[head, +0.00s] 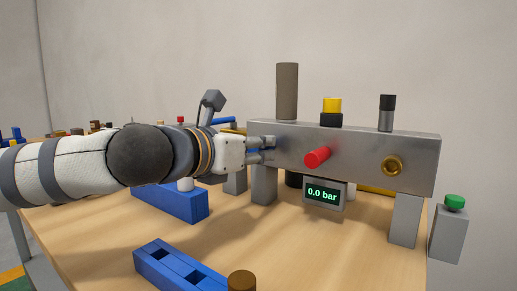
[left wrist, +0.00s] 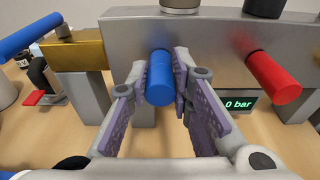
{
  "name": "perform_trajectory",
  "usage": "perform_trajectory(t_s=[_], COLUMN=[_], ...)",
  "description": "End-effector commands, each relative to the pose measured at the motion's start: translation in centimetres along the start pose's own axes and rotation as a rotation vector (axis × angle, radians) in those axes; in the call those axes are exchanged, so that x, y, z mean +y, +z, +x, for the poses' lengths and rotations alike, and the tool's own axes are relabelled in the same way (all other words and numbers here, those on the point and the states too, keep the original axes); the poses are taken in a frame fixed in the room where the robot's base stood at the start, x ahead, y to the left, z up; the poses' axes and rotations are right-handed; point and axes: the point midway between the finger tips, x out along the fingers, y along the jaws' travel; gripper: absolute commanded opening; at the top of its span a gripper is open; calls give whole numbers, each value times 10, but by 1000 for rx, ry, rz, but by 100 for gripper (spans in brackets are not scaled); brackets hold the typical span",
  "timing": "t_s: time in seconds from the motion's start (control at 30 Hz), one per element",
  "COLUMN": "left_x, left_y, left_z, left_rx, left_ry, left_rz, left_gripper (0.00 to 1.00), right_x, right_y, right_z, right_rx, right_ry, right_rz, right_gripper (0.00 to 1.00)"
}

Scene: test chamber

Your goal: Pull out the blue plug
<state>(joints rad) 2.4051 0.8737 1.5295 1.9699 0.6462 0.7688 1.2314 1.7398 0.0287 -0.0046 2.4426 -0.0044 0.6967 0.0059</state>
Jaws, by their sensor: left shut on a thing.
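The blue plug (left wrist: 160,82) sticks out of the front face of the grey metal block (left wrist: 215,60), which also shows in the head view (head: 350,155). My left gripper (head: 270,147) is at the left end of that face. In the left wrist view its two purple-padded fingers lie on either side of the blue plug and are shut on it. The plug's far end is at the block's face; in the head view the fingers mostly hide the plug. My right gripper is in neither view.
A red plug (head: 317,157) sticks out to the right of my gripper, with a brass ring (head: 392,166) further right. A display (head: 322,195) reads 0.0 bar. Blue holders (head: 170,268) stand on the wooden table (head: 330,255). A green button box (head: 452,235) is at the right.

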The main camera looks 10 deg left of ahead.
Motion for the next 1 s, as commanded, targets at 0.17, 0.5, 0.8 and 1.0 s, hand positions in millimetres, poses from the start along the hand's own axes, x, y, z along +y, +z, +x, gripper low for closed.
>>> perform_trajectory(t_s=[0.17,0.5,0.8,1.0], left_x=[0,-1,0,0], left_y=[-1,-2,-2,-2], left_z=[-3,-10,-14,-14], left_rx=[1,0,0,0], left_ry=[-1,-2,-1,-1], left_rz=[0,1,1,1], left_gripper=[0,0,0,0], right_x=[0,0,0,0], right_y=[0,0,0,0], right_z=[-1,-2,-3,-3], right_rx=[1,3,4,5], right_ry=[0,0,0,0], right_rz=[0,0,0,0], right_gripper=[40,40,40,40])
